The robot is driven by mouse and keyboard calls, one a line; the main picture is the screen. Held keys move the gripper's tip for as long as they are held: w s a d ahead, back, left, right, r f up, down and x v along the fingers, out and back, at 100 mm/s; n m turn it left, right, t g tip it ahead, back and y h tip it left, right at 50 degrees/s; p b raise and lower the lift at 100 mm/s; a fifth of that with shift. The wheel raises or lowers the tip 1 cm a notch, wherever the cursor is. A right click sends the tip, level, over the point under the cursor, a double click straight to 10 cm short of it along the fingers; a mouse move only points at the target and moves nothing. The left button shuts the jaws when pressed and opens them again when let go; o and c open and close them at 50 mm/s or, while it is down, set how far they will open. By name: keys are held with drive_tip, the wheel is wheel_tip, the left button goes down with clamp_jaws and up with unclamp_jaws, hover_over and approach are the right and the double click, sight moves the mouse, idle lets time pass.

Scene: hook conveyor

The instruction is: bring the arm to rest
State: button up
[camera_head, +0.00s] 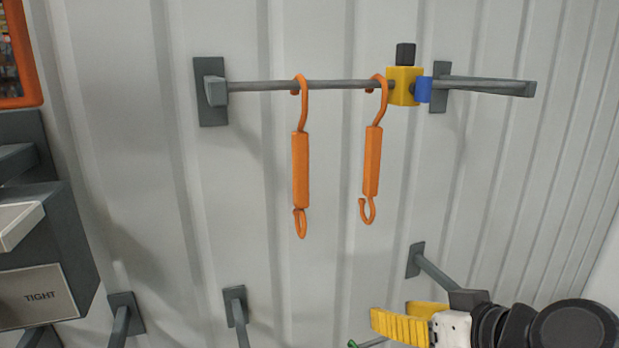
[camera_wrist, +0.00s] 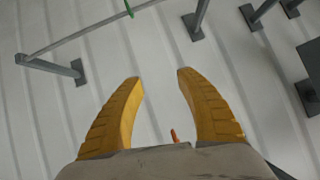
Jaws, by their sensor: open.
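My gripper (camera_head: 405,318) is at the lower right of the head view, with its yellow fingers pointing left. In the wrist view my gripper (camera_wrist: 158,85) has its two yellow fingers spread apart with nothing between them. Two orange hooks hang from a grey rail above and left of it: a left hook (camera_head: 300,170) and a right hook (camera_head: 373,160). My gripper is apart from both hooks.
The rail (camera_head: 330,85) carries a yellow block (camera_head: 403,87) with a black knob and a blue collar (camera_head: 424,90). Grey pegs (camera_head: 235,310) stick out below. A grey box labelled TIGHT (camera_head: 40,296) stands at left. A green piece (camera_wrist: 129,8) shows in the wrist view.

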drive_tip(key=s+d+f+m+g+h+b, duration=0.1)
drive_tip(key=s+d+f+h+b, duration=0.1)
drive_tip(key=f+b, duration=0.6)
drive_tip(key=s+d+f+m+g+h+b, duration=0.2)
drive_tip(key=f+b, duration=0.7)
drive_tip(key=f, duration=1.3)
drive_tip(key=shift+s+d+f+h, duration=0.15)
drive_tip(key=shift+s+d+h, duration=0.05)
drive_tip(key=shift+d+h, duration=0.4)
